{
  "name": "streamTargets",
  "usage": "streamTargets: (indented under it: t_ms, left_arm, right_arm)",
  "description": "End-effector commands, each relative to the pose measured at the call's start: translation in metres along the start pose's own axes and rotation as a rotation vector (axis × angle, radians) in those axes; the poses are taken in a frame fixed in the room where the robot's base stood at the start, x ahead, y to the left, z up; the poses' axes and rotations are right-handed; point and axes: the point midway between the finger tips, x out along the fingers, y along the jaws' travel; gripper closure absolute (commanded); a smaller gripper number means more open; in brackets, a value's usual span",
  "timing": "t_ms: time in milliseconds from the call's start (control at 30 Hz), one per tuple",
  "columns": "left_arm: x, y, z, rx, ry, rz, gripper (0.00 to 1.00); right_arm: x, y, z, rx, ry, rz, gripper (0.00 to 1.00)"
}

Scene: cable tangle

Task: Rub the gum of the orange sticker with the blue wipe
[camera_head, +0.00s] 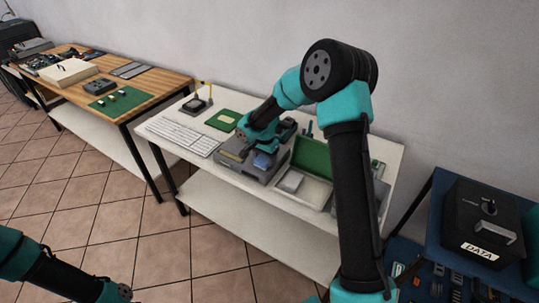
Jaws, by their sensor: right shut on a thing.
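My right arm reaches from the lower right over the white table. My right gripper (262,153) points down over a grey box-shaped device (257,171). It is shut on the blue wipe (264,162), which shows as a small blue patch at the top of the device. The fingertips are partly hidden. The orange sticker and its gum cannot be made out; they may be under the gripper or too small to see. Part of my left arm lies at the lower left, with its gripper out of view.
A white keyboard (184,135) and a green mat (222,120) lie left of the device. An open green-lidded case (305,187) stands close on its right. A black DATA box (481,232) is at far right. A wooden table (151,85) stands at back left.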

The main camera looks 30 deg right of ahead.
Motion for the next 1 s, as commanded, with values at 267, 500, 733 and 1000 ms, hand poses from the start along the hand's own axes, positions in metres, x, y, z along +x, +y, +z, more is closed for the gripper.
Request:
streamTargets:
  t_ms: [267, 500, 733, 1000]
  left_arm:
    - [0.000, 0.000, 0.000, 0.000, 0.000, 0.000, 0.65]
    - [0.000, 0.000, 0.000, 0.000, 0.000, 0.000, 0.65]
    - [0.000, 0.000, 0.000, 0.000, 0.000, 0.000, 0.65]
    - [0.000, 0.000, 0.000, 0.000, 0.000, 0.000, 0.65]
  right_arm:
    - [0.000, -0.006, 0.032, -0.015, -0.002, 0.002, 0.61]
    - [-0.028, -0.006, 0.033, -0.013, -0.001, -0.001, 0.61]
    - [-0.048, -0.006, 0.032, -0.011, 0.000, -0.002, 0.61]
    - [-0.072, -0.004, 0.031, -0.009, 0.000, 0.000, 0.61]
